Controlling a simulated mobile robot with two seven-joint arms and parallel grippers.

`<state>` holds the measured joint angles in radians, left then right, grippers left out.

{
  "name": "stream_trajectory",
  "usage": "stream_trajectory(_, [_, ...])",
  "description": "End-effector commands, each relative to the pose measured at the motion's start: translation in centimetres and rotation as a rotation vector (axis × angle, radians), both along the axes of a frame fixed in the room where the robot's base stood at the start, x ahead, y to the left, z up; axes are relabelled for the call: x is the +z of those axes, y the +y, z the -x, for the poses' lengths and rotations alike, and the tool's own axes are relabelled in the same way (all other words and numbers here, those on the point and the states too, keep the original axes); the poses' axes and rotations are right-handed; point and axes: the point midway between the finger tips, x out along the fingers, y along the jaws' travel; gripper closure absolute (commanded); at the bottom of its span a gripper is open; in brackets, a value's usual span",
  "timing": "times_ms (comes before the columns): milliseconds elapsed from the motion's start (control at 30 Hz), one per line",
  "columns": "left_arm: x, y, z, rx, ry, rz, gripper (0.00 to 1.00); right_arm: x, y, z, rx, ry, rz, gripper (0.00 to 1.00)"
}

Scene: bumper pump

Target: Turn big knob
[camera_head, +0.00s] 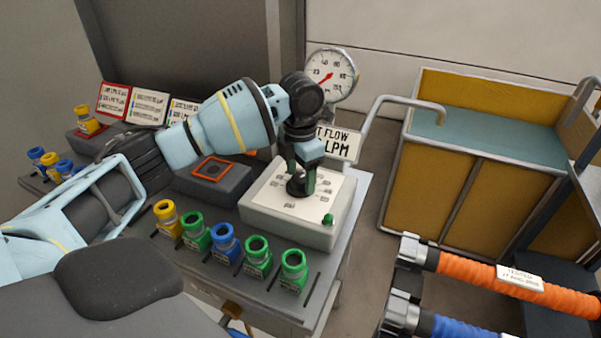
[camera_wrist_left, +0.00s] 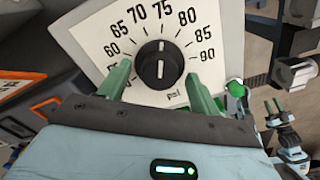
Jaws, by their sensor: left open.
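The big knob (camera_wrist_left: 159,65) is round and black with a white pointer line, set in the middle of a white dial plate (camera_wrist_left: 105,42) with printed numbers. In the head view the knob (camera_head: 297,186) sits on top of a white box (camera_head: 318,232). My left gripper (camera_head: 301,180) points down over the knob. In the left wrist view its green fingers (camera_wrist_left: 160,82) are apart, one on each side of the knob, with visible gaps to it. Whether the fingertips reach down level with the knob is hard to tell.
A small green knob (camera_head: 328,220) sits on the box's front corner. Several coloured ring fittings (camera_head: 226,240) line the bench's front edge. A round gauge (camera_head: 331,77) and a flow sign (camera_head: 338,143) stand behind. Orange and blue hoses (camera_head: 480,272) are at the lower right.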

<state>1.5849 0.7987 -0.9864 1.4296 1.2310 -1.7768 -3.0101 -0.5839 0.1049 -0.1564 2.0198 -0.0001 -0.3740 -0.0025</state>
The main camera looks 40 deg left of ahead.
Motion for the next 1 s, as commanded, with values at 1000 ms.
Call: stream_trajectory(1000, [7.8, 0.0, 0.0, 0.0, 0.0, 0.0, 0.37, 0.5, 0.0, -0.1, 0.0, -0.005, 0.001, 0.64])
